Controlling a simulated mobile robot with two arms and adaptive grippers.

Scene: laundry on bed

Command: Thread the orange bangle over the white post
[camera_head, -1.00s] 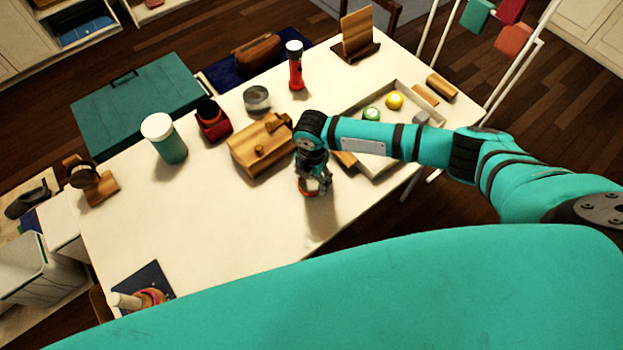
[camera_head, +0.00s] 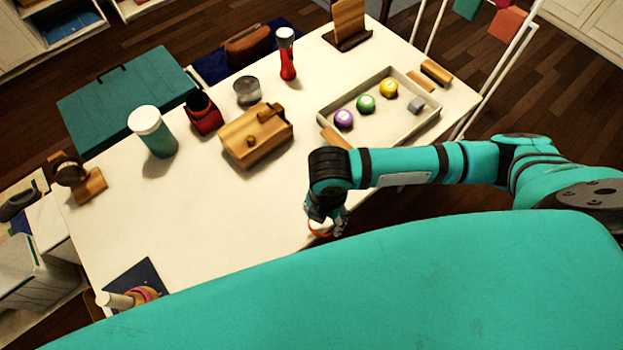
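The white post (camera_head: 114,300) is in the lower left of the head view, by a dark blue mat (camera_head: 137,277). Its base is partly hidden by my teal body. My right gripper (camera_head: 326,226) points down over the table's near edge, far to the right of the post. The orange bangle (camera_head: 319,234) is at its fingertips and has moved with it, so the gripper appears shut on it. Part of the bangle is hidden by the fingers. My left gripper is out of view.
A pink ring (camera_head: 147,292) sits on a wooden piece beside the post. A wooden box (camera_head: 257,137), teal-and-white canister (camera_head: 153,131) and tray (camera_head: 424,124) with coloured balls stand farther back. The white tabletop (camera_head: 210,215) between gripper and post is clear.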

